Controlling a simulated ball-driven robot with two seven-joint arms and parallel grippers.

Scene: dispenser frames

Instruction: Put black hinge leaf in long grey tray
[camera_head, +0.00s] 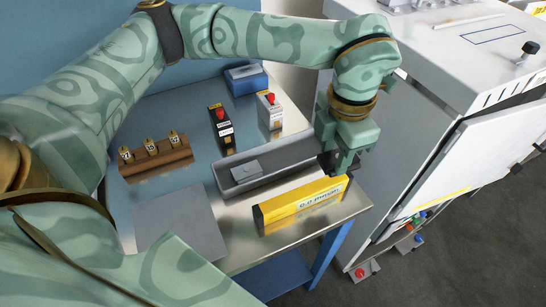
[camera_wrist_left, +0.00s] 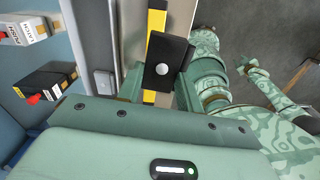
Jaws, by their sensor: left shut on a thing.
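In the head view the leaf is a small dark shape (camera_head: 326,164) at the fingertips, mostly hidden by the gripper. A grey leaf (camera_head: 246,172) lies in the tray's left part.
A yellow and black display bar (camera_head: 300,203) stands along the tray's near side. Behind the tray are a black dispenser (camera_head: 222,130) and a white one (camera_head: 270,112). A wooden block (camera_head: 157,160) with numbered pegs and a grey mat (camera_head: 180,228) lie left. A white cabinet (camera_head: 440,60) stands right.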

